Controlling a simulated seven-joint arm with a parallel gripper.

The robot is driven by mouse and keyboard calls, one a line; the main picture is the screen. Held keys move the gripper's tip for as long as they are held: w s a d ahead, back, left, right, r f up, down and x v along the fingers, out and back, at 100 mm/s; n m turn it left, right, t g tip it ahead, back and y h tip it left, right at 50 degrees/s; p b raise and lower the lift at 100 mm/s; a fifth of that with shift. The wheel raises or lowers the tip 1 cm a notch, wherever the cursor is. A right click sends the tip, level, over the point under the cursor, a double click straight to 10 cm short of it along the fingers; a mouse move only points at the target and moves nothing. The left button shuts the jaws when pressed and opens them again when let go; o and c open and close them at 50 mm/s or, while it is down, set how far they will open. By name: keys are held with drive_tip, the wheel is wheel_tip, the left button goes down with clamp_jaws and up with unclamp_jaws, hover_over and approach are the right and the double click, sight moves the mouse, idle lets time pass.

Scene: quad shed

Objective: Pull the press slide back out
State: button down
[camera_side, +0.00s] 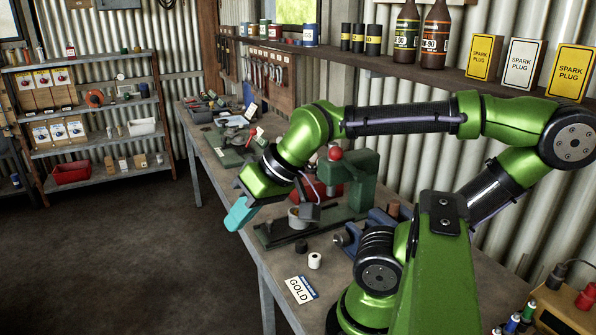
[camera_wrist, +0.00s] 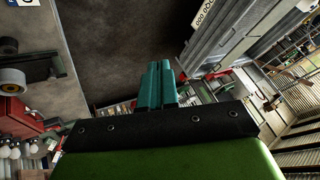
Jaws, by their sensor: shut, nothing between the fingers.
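My gripper (camera_side: 240,214) has teal fingers closed together with nothing between them. It hangs in the air near the table's front edge, left of the press and apart from it in the side view. In the wrist view the closed fingers (camera_wrist: 158,82) point away over the dark floor. The green press (camera_side: 362,172), with a red ball knob, stands on the table behind my wrist. Its low green bed (camera_side: 277,236) reaches forward, with a pale round cup (camera_side: 297,218) over it and a small dark knob (camera_side: 301,246) at its side. My wrist partly hides the slide, so its exact position is unclear.
A blue vise-like tool (camera_side: 352,238) is right of the press. More tools crowd the far bench. Open floor (camera_side: 130,255) lies left.

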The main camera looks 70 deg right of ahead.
drive_tip(key=c, duration=1.7)
unclamp_jaws()
drive_tip(key=o, duration=0.7)
drive_tip(key=shift+m+g+h, duration=0.5)
drive_tip(key=shift+m+g, duration=0.1)
drive_tip(key=shift+m, duration=0.3)
drive_tip(key=w+d, duration=0.1)
drive_tip(key=d+f, duration=0.1)
drive_tip(key=d, duration=0.1)
drive_tip(key=w+d, duration=0.1)
drive_tip(key=shift+w+d+f, duration=0.25)
drive_tip(key=shift+w+d, duration=0.1)
drive_tip(key=shift+o, duration=0.3)
drive_tip(key=w+d+g+h, duration=0.1)
drive_tip(key=w+d+g, duration=0.1)
drive_tip(key=d, duration=0.5)
drive_tip(key=shift+w+d+f, duration=0.2)
drive_tip(key=shift+w+f, duration=0.2)
drive_tip(key=shift+w, duration=0.2)
drive_tip(key=n+g, duration=0.4)
drive_tip(key=n, duration=0.2)
hover_over(270, 221)
drive_tip(key=f, duration=0.1)
wheel_tip(270, 221, down, 17)
drive_tip(key=shift+w+r, duration=0.1)
drive_tip(key=shift+c, duration=0.4)
clamp_jaws()
